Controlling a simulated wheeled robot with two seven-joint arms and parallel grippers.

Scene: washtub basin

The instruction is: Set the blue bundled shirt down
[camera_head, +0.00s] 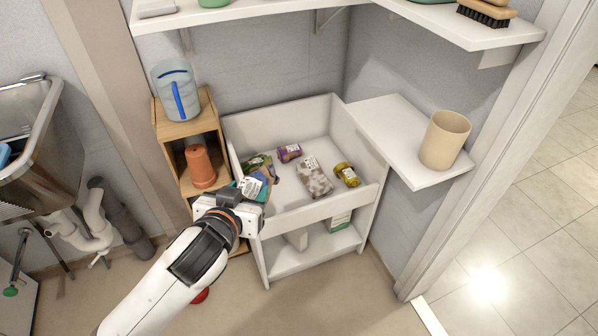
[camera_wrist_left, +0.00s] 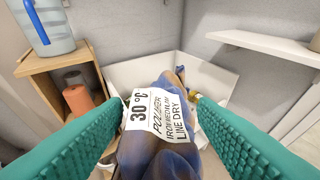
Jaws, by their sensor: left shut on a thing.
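The blue bundled shirt (camera_wrist_left: 160,158) is between the teal fingers of my left gripper (camera_wrist_left: 155,125) in the left wrist view. It carries a white care label (camera_wrist_left: 160,112) with black print. My left gripper (camera_head: 252,184) is shut on the shirt in the head view, at the left front part of the white open-topped basin (camera_head: 325,210). The gripper partly hides the shirt there, and I cannot tell whether the shirt touches the basin. My right gripper is not in view.
In the basin lie a purple bundle (camera_head: 289,152), a grey-white bundle (camera_head: 314,180) and a yellow bundle (camera_head: 347,174). A wooden shelf (camera_head: 160,125) with a blue-handled jug (camera_head: 172,90) and terracotta pots (camera_head: 200,167) stands left. A tan cup (camera_head: 444,140) stands on the right shelf.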

